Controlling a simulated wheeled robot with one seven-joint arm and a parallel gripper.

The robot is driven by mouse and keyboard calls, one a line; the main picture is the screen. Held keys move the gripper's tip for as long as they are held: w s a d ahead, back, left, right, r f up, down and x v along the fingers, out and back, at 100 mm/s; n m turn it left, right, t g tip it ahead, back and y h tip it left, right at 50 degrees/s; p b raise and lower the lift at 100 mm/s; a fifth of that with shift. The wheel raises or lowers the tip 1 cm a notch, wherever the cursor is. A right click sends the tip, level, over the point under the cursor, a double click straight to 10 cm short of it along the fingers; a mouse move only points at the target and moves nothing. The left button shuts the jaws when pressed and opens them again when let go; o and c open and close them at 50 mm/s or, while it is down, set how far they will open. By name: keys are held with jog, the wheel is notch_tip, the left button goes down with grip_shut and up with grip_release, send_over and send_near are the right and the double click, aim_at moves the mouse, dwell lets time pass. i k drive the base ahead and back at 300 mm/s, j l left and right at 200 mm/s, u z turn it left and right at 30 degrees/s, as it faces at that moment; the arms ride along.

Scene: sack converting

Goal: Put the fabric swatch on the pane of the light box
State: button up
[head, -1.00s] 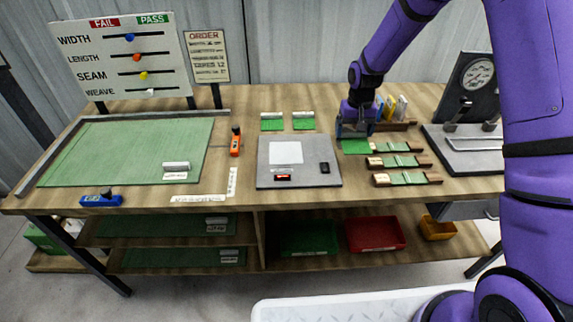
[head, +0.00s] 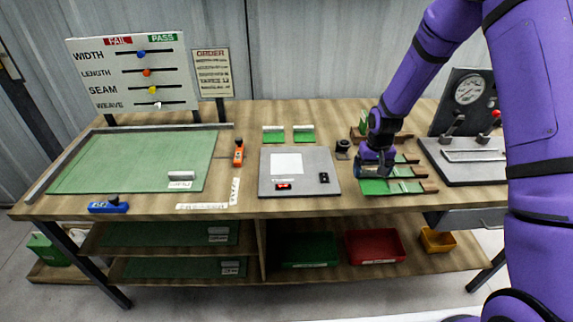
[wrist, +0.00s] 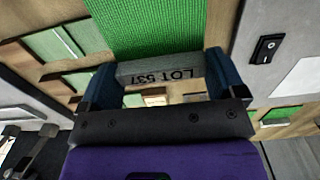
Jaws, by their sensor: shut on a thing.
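My gripper (head: 375,168) is shut on the grey block (wrist: 158,73) of a green fabric swatch (wrist: 150,28), marked LOT 537. In the wrist view the block lies between both fingers and the fabric hangs beyond it. In the head view green fabric (head: 374,187) shows below the gripper, right of the light box (head: 330,163). The light box is a flat grey panel with a bare white pane (head: 287,163), a black switch (head: 324,177) and a small red display (head: 283,186). Part of the box also shows at right in the wrist view (wrist: 257,30).
Wooden racks with green strips (head: 408,172) lie beside and under my gripper. A black round item (head: 342,148) stands behind the box's right corner. Two green swatches (head: 273,135) lie behind the box. A gauge press (head: 470,92) stands at right, a green mat (head: 140,160) at left.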

aim_at(286, 164)
jog(key=i+j, duration=0.15)
jog(key=j, duration=0.15)
jog(key=i+j, duration=0.15)
jog(key=j, duration=0.2)
jog(key=i+j, duration=0.1)
jog(key=j, duration=0.2)
jog(key=i, duration=0.25)
